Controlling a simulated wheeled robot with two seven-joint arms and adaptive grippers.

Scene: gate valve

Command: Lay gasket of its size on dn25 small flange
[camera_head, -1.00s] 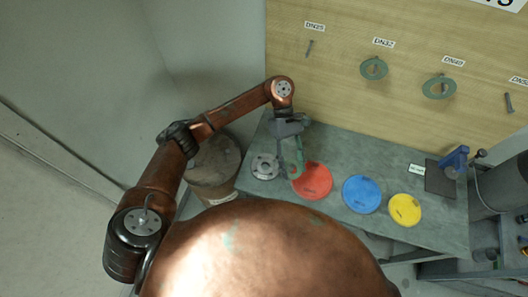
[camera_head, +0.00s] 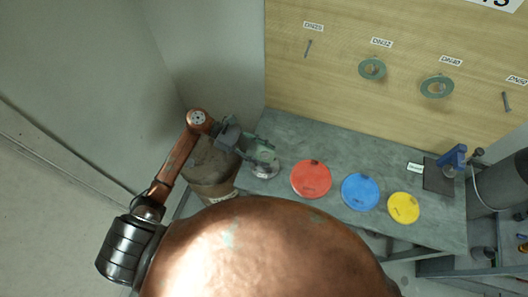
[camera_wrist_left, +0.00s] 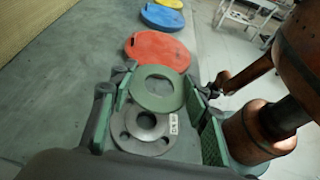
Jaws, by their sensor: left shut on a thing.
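My left gripper (camera_head: 262,150) is over the grey metal flange (camera_head: 266,170) at the left end of the bench and partly hides it. In the left wrist view, the fingers (camera_wrist_left: 157,90) are shut on a green ring gasket (camera_wrist_left: 140,93), held by its outer edge. The flange (camera_wrist_left: 122,142), with its raised centre, bolt holes and a small white label, shows nearer the palm. The gasket overlaps the flange's far edge in that view, and their centres are not in line. I cannot tell the height between them. My right gripper is not in view.
Red (camera_head: 311,180), blue (camera_head: 361,192) and yellow (camera_head: 403,208) discs lie right of the flange. On the board, the DN25 peg (camera_head: 308,48) is bare; green gaskets hang at DN32 (camera_head: 364,70) and DN40 (camera_head: 427,87). A blue vise-like tool (camera_head: 453,158) stands at the right.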

